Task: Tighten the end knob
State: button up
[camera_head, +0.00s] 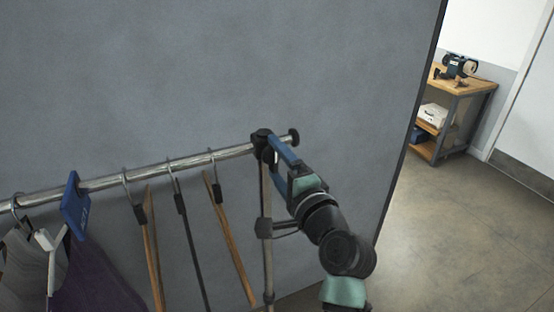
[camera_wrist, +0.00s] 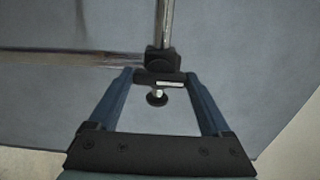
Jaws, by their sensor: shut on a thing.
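The end knob (camera_wrist: 172,78), a dark bar with a white stripe, sits between the two fingertips in the wrist view. My gripper (camera_wrist: 158,76) has blue fingers and is shut on it, one finger at each end. The knob is at the dark clamp fitting (camera_wrist: 162,60) on the chrome rail. In the head view this fitting (camera_head: 262,142) is near the rail's right end, where my gripper (camera_head: 273,155) meets it. My fingers cover most of the knob there.
The rail's black end cap (camera_head: 294,137) sticks out right of the fitting. Several hangers, clothes and a blue divider (camera_head: 75,205) hang to the left. A grey panel (camera_head: 220,70) stands close behind. A wooden shelf unit (camera_head: 480,86) stands far right, with open floor before it.

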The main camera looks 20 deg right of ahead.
jog(key=o, duration=1.2)
jog(key=shift+c, duration=0.2)
jog(key=shift+s+f+b, duration=0.15)
jog(key=shift+s+b, duration=0.2)
jog(key=shift+s, duration=0.2)
jog(key=s+b, duration=0.4)
jog(key=s, duration=0.8)
jog(key=shift+d, duration=0.25)
